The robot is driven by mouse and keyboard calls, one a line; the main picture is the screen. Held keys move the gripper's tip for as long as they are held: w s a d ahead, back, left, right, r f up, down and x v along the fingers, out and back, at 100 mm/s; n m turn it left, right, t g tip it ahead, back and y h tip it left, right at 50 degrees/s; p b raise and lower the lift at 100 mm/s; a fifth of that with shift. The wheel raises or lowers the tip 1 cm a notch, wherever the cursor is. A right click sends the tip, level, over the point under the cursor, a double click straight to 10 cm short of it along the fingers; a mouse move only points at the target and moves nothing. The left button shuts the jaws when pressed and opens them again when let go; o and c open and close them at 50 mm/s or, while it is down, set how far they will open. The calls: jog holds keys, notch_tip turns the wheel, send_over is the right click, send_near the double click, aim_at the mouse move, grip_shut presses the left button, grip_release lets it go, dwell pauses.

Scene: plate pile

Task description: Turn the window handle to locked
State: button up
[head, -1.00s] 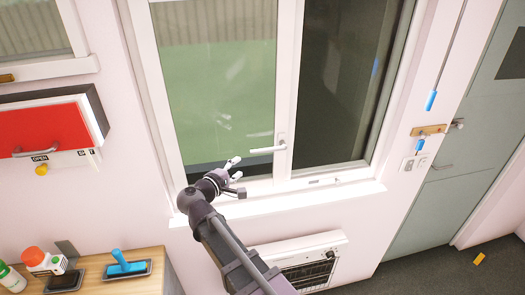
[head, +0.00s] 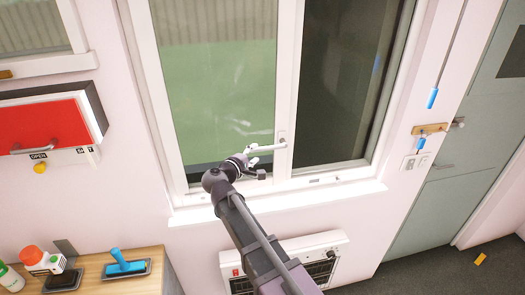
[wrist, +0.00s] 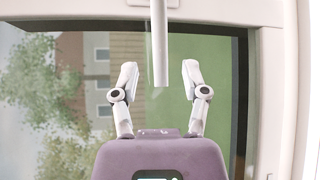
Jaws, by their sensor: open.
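The white window handle (head: 270,148) is mounted on the white upright frame of the window and points left, roughly level, in the head view. In the wrist view the handle (wrist: 159,50) shows as a white bar coming down from the top, its end between my fingertips. My gripper (head: 256,160) is at the free left end of the handle, with its fingers spread. In the wrist view my gripper (wrist: 160,72) has one finger on each side of the bar, with gaps visible on both sides. The fingertips hide part of the handle's end in the head view.
A white sill (head: 320,195) runs below the window, with a heater (head: 325,245) under it. A red box (head: 40,125) is on the wall at left. A wooden counter (head: 130,285) with bottles is at lower left. A grey-green door (head: 450,185) is at right.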

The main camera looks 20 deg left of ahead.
aim_at(261, 150)
jog(key=shift+x, duration=2.4)
grip_shut()
jog(key=shift+d, duration=0.25)
jog(key=shift+a, duration=0.25)
jog(key=shift+f+b, duration=0.1)
jog(key=shift+b, duration=0.25)
